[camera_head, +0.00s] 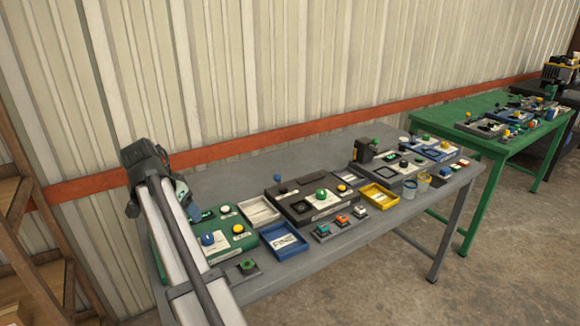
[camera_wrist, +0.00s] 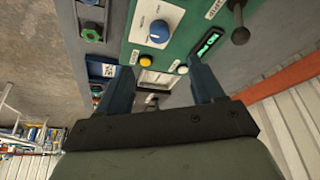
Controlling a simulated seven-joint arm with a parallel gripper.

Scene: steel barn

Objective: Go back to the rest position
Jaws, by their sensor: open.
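My gripper (camera_wrist: 160,70) is open and empty, its two blue-grey fingers apart in the wrist view. Beyond the fingers is a green panel (camera_wrist: 135,42) with a blue knob (camera_wrist: 159,32), a yellow button (camera_wrist: 147,60), a white button (camera_wrist: 182,69), a lit green display and a dark lever. The gap between fingers and panel is hard to judge. In the head view my arm crosses the left end of the grey table (camera_head: 345,143) and hides part of the green panel (camera_head: 247,239).
A blue tray (camera_head: 284,242), a white tray (camera_head: 259,211), a dark control box (camera_head: 300,204) and a yellow tray (camera_head: 379,196) stand along the table. A green table (camera_head: 462,107) is at the right. A wooden shelf (camera_head: 38,235) stands left, and a ribbed metal wall behind.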

